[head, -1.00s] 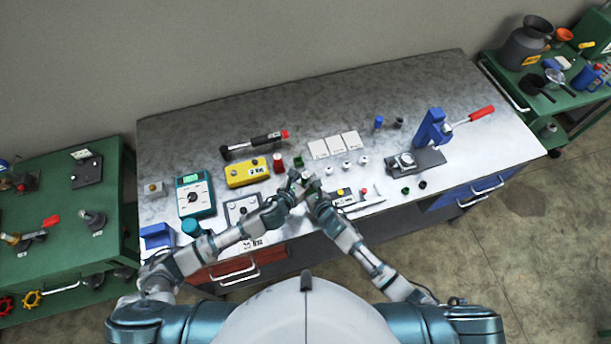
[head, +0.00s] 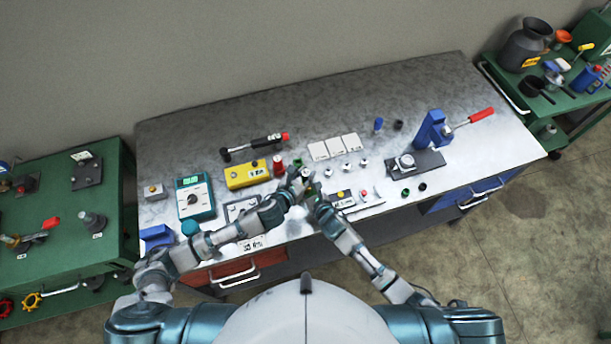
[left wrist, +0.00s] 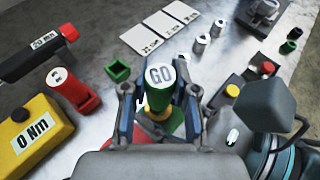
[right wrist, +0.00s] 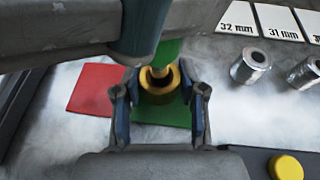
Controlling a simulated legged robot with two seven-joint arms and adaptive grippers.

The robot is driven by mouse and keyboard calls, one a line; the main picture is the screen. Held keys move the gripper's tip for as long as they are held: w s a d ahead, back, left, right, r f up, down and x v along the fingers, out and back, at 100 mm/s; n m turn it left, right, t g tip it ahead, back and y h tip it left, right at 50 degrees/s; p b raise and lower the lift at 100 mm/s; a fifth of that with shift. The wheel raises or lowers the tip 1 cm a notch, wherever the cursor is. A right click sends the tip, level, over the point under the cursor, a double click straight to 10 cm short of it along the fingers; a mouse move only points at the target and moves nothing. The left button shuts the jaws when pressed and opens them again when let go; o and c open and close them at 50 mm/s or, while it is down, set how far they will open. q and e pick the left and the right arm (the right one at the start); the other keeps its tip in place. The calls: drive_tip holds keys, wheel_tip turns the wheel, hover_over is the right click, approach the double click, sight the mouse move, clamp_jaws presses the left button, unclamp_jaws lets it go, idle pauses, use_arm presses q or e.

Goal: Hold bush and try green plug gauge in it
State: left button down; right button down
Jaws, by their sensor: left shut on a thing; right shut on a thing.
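My left gripper (left wrist: 158,98) is shut on the green plug gauge (left wrist: 159,98), whose white end reads GO. In the head view the left gripper (head: 300,180) is over the front middle of the bench. My right gripper (right wrist: 160,98) is shut on a brass bush (right wrist: 160,88), held between its fingertips with the bore up.
Below the bush lie a red mat (right wrist: 95,90) and a green mat (right wrist: 165,118). Several silver bushes (right wrist: 250,66) and white size cards (head: 335,147) stand behind. A red gauge (left wrist: 73,90), an empty green holder (left wrist: 118,70) and a yellow box (left wrist: 32,130) are to the left.

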use_arm(q)
drive_tip(key=shift+r, duration=1.6)
use_arm(e)
drive_tip(key=c, duration=0.6)
unclamp_jaws()
